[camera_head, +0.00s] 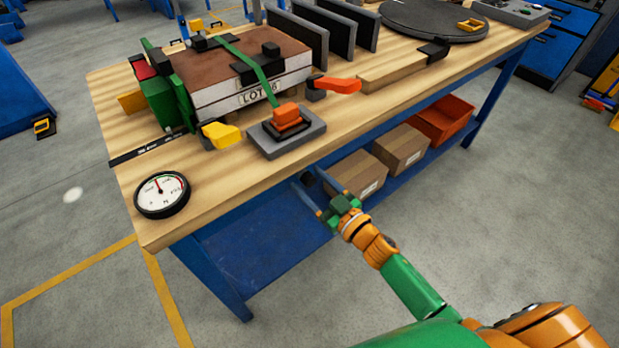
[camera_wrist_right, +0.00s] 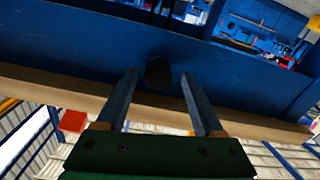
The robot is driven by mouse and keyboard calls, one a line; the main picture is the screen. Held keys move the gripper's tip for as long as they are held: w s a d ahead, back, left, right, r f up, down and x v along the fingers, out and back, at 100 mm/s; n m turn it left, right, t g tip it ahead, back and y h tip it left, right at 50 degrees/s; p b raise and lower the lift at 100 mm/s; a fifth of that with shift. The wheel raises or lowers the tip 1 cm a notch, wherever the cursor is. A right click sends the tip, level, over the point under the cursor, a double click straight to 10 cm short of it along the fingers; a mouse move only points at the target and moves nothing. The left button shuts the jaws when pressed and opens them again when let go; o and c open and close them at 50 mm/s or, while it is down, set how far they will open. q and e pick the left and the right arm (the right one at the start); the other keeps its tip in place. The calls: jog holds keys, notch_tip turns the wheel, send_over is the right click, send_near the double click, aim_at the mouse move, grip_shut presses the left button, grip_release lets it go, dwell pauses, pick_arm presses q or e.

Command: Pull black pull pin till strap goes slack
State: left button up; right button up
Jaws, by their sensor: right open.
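The black pull pin (camera_head: 309,179) shows as a dark round knob on the blue front side of the workbench. It also shows in the right wrist view (camera_wrist_right: 158,74). My right gripper (camera_head: 305,175) is open, with its two blue fingers pointing at the bench and the knob between their tips. In the wrist view the fingers (camera_wrist_right: 158,80) stand apart on either side of the knob, with a gap on both sides. The green strap (camera_head: 250,62) runs over the brown-topped panel stack (camera_head: 245,95) down to an orange-topped block (camera_head: 288,118), and looks straight. My left gripper is out of view.
A round gauge (camera_head: 162,194) lies at the bench's near left corner. A yellow handle (camera_head: 221,135) and an orange-red lever (camera_head: 335,86) flank the block. Cardboard boxes (camera_head: 357,174) and an orange bin (camera_head: 443,118) sit on the lower shelf. The floor in front is clear.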

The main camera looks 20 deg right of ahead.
jog(key=shift+w+a+f, duration=0.1)
jog(key=shift+w+f, duration=0.1)
jog(key=shift+w, duration=0.55)
jog(key=shift+s+r, duration=0.1)
jog(key=c, duration=1.1)
